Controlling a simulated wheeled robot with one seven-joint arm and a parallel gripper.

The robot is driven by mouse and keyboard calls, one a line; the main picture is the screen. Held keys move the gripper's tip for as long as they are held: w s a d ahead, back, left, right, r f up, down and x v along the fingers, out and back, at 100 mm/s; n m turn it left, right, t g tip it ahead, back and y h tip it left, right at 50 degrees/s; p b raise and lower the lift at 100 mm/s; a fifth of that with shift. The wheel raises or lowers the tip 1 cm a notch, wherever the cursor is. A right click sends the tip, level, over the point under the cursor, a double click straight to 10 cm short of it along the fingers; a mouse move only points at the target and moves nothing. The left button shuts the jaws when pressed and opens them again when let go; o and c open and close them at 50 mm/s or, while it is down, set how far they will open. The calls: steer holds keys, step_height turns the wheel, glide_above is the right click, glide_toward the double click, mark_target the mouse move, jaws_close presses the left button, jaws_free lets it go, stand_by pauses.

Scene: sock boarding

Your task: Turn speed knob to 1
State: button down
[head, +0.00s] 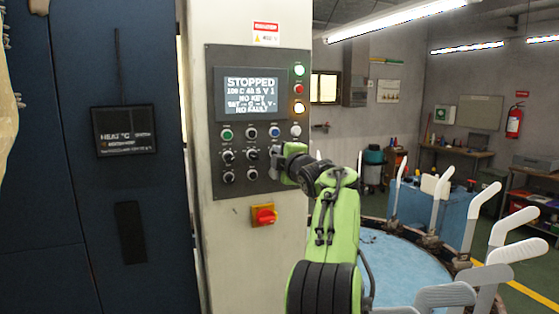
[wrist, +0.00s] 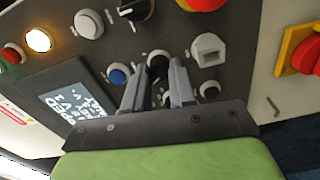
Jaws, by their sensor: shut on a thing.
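The grey control panel (head: 238,197) is on a pale column. Its screen (head: 252,98) reads "STOPPED", with smaller lines partly legible. My gripper (head: 277,158) reaches the panel's lower right part from the right. In the wrist view my gripper (wrist: 157,66) is shut on a dark round knob (wrist: 158,62), with one finger on each side. The held knob lies beside the blue button (wrist: 118,74), just below it on the panel. In the head view my gripper hides this knob. Its label and pointer setting cannot be read.
Other black knobs (head: 252,154) sit left of my gripper. A red-and-yellow rotary switch (head: 264,215) is below the panel. White sock boards (head: 472,215) ring a round blue table at right.

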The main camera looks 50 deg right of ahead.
steer(key=shift+f+n, duration=0.1)
steer(key=shift+n, duration=0.5)
steer(key=c, duration=0.9)
jaws_free()
steer(key=b+v, duration=0.5)
steer(key=v, duration=1)
steer(key=shift+s+a+b, duration=0.25)
steer(key=shift+s+b, duration=0.05)
